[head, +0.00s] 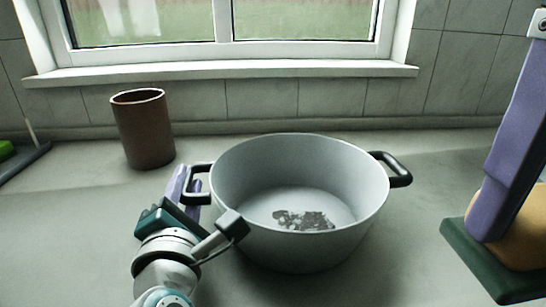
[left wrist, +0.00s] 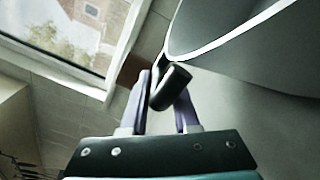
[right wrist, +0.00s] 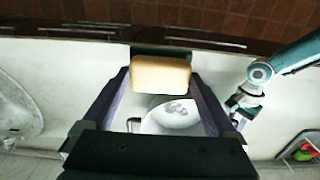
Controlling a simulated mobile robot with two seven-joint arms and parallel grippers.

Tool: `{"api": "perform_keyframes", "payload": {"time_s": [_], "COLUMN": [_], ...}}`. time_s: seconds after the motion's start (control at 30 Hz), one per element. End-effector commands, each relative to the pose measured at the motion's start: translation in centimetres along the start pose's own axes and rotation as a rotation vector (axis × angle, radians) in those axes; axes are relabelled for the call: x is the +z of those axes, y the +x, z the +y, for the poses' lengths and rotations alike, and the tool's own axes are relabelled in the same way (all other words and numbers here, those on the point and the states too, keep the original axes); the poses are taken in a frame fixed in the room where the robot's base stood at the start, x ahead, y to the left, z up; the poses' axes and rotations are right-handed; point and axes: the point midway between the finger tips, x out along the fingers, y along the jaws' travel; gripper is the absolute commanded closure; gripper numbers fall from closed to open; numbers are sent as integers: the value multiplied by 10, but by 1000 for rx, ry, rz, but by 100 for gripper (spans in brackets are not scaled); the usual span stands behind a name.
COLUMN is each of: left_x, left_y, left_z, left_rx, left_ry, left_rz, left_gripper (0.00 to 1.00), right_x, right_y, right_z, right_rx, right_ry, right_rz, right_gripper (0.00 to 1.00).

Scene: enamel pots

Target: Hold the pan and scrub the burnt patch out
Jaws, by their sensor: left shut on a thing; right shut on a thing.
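The pale grey pan (head: 365,205) stands upright on the counter, with black handles left and right. A dark, ragged burnt patch (head: 305,221) lies on its floor; it also shows in the right wrist view (right wrist: 179,107). My left gripper (head: 185,188) is shut on the pan's left handle (left wrist: 172,86), whose black bar lies between the fingers. My right gripper (right wrist: 160,78) is shut on a yellow sponge (right wrist: 160,75) with a dark green pad. The sponge (head: 525,232) is right of the pan and apart from it, pad side down in the head view.
A brown cup (head: 143,130) stands behind and left of the pan. A dark tray (head: 30,157) with something green is at the far left. The tiled wall and window sill (head: 230,71) close off the back. The counter (head: 80,235) is clear at the front left.

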Motion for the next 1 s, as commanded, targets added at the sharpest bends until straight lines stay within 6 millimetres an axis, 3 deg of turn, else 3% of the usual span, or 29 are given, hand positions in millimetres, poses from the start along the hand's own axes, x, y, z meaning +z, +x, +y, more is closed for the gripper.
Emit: {"api": "perform_keyframes", "payload": {"time_s": [0.07,0.1,0.4,0.77,1.0], "left_x": [1,1,1,0,-1], "left_y": [0,0,0,-5,-30], "left_z": [0,0,0,-1,-1], "left_rx": [1,1,0,-2,-1], "left_ry": [-3,-3,-1,-3,-4], "left_rz": [-1,-1,-1,0,0], "left_gripper": [100,68,36,36,36], "right_x": [0,0,0,0,0], "right_y": [0,0,0,0,0], "right_z": [0,0,0,0,0], "right_rx": [0,0,0,0,0], "right_ry": [0,0,0,0,0], "right_rz": [0,0,0,0,0], "right_gripper": [52,52,52,52,52]}}
